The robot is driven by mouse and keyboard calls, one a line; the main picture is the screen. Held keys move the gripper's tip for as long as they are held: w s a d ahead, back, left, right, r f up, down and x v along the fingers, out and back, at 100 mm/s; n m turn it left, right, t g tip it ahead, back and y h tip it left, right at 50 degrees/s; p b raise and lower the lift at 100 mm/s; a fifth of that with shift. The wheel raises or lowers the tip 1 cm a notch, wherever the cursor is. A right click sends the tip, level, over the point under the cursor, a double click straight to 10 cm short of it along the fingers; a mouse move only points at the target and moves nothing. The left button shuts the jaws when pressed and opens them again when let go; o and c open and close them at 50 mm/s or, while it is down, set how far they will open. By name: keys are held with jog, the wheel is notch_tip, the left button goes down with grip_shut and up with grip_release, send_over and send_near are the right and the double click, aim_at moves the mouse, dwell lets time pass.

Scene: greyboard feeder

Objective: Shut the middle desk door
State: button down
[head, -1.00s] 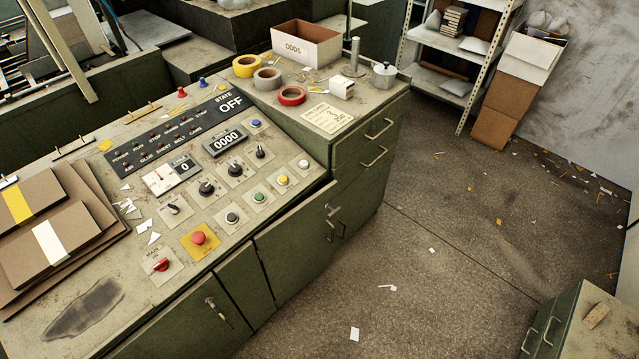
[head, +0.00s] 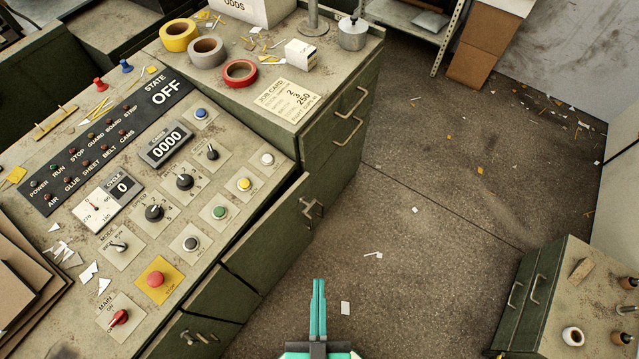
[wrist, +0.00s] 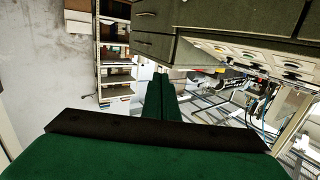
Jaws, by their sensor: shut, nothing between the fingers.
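The green desk door (head: 268,238) beside the drawers, seemingly the middle one, stands ajar in the head view. Its right edge is swung out from the desk front, and a dark gap shows along its top. Its bar handle (head: 311,208) is near that free edge. My gripper (head: 318,284) has its teal fingers together, empty, over the floor in front of the door and apart from it. In the wrist view the dark green fingers (wrist: 161,95) are also together, with nothing between them. The lower part of the door is hidden from the head view.
Another desk door (head: 195,312) with its handle is at lower left. Drawers (head: 340,130) with bar handles are right of the ajar door. A green cabinet (head: 545,295) stands at lower right. The floor (head: 410,230) between is open, with scraps.

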jog(key=w+a+n+t+y, duration=0.15)
jog(key=w+t, duration=0.25)
jog(key=w, duration=0.5)
jog(key=n+g+y, duration=0.9)
jog(key=g+y, duration=0.1)
jog(key=y, duration=0.3)
send_near(305, 187)
jog(key=x, duration=0.6)
jog(key=shift+w+a+r, duration=0.1)
jog(key=shift+w+a, duration=0.05)
jog(key=shift+a, duration=0.1)
